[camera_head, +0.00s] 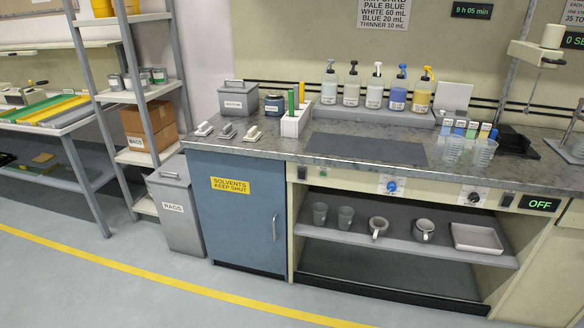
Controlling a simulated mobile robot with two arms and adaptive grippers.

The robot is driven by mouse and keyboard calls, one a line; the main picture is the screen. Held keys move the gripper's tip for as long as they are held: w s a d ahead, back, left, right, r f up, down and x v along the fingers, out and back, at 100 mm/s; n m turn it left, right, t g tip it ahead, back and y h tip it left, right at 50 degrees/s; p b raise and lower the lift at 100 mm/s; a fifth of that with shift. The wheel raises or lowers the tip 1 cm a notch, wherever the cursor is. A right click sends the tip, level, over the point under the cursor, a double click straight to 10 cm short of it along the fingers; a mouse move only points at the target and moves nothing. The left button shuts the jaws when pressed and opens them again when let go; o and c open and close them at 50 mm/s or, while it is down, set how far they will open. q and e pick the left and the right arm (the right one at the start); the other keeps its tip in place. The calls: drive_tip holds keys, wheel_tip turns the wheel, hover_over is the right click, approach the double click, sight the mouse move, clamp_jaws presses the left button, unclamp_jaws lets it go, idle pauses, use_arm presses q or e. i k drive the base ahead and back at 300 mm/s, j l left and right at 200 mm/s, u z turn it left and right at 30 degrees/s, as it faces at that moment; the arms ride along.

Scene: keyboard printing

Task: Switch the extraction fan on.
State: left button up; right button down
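A black display (539,203) with green letters reading OFF is set in the cream front panel below the right part of the worktop. A small dark switch (507,200) sits just left of this display. Another dark plate (474,197) is further left on the same panel. A blue knob (391,186) with a white backing is near the panel's middle. No fan label is readable, so I cannot tell for certain which control belongs to the extraction fan. Neither of my grippers is in view.
The worktop (270,152) carries pump bottles (375,87), clear cups (484,153) and a white holder (295,122). A shelf (400,240) with mugs and a tray is below the panel. A grey rags bin (177,210) stands left. The floor in front is clear.

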sight(301, 173)
drive_tip(key=i+j, duration=0.25)
drive_tip(key=i, duration=0.25)
drive_tip(key=i+j, duration=0.2)
drive_tip(key=i, duration=0.25)
drive_tip(key=i+j, duration=0.25)
drive_tip(key=i, duration=0.25)
